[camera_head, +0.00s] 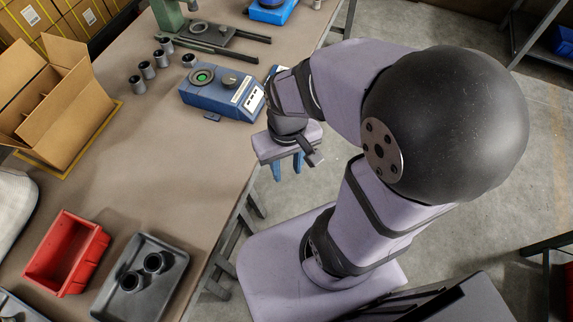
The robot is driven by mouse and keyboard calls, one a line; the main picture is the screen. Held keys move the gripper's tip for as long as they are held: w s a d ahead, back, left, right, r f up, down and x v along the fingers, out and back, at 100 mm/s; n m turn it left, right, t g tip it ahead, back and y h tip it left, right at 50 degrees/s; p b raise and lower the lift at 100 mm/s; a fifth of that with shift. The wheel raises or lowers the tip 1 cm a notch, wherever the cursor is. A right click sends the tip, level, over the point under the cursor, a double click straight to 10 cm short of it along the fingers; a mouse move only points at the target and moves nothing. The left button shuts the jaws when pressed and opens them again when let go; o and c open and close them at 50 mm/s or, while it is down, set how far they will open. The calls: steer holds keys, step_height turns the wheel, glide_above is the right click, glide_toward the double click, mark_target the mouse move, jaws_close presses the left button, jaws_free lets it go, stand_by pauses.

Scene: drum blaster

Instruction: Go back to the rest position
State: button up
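My gripper (288,165) hangs past the table's right edge, over the floor, with its blue fingers pointing down. The fingers look apart, with nothing seen between them. My arm is folded back above its base. The blue machine (222,94) with a green-ringed port and a dark knob stands on the table, just up and left of my gripper and apart from it.
The brown table (150,190) fills the left. On it are an open cardboard box (62,98), several grey cylinders (148,69), a red bin (66,252) and a black tray (142,278) with two dark cylinders. A green-posted device (168,14) stands at the back.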

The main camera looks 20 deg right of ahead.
steer(key=shift+r, duration=0.1)
step_height(320, 180, up, 6)
steer(key=p, duration=0.6)
stand_by(0.7)
